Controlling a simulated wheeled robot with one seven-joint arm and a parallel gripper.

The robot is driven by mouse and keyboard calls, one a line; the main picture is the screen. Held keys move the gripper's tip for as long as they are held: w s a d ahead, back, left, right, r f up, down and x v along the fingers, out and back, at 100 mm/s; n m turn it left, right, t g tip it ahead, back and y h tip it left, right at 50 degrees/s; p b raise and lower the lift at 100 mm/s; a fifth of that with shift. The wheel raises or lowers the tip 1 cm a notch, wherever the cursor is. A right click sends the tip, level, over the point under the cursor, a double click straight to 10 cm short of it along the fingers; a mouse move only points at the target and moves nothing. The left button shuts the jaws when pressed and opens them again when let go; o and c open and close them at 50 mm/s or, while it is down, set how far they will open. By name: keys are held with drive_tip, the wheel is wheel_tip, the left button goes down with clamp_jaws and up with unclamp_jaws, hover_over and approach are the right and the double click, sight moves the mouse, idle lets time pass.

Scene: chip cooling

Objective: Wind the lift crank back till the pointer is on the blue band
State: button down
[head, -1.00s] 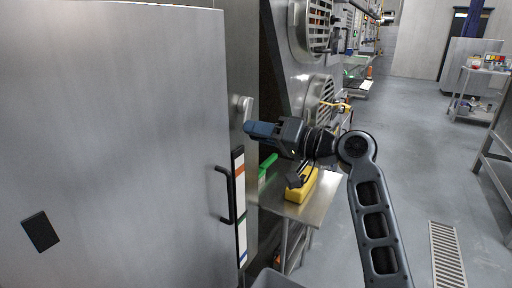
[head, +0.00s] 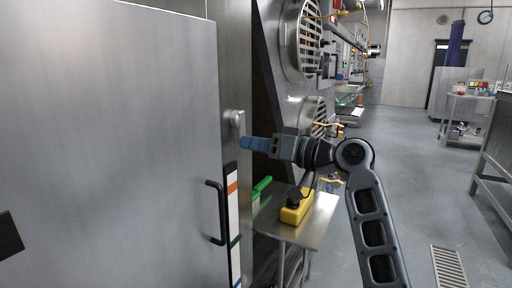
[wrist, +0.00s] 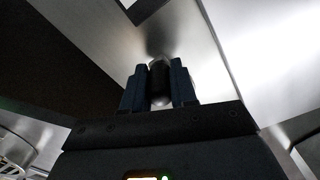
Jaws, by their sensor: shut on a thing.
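The lift crank (head: 236,121) is a pale metal fitting on the steel frame right of the big door. My gripper (head: 243,142) reaches it from the right, just below the fitting. In the wrist view my gripper's fingers (wrist: 160,88) are shut on a dark rounded crank handle (wrist: 159,72). A white upright scale strip (head: 234,207) below the crank has an orange band (head: 232,187) near the top, a green band (head: 235,241) lower down and a blue band (head: 237,284) at the bottom edge of the picture. I cannot make out the pointer clearly; a dark mark shows at the strip's top.
A steel door (head: 110,150) with a black handle (head: 220,212) fills the left. A small steel table (head: 318,222) below my arm carries a yellow block (head: 297,207) and a green-handled thing (head: 262,186).

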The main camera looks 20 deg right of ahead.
drive_tip(key=shift+d, duration=0.1)
drive_tip(key=c, duration=0.9)
unclamp_jaws()
drive_tip(key=shift+p+v, duration=0.45)
drive_tip(key=shift+v, duration=3.45)
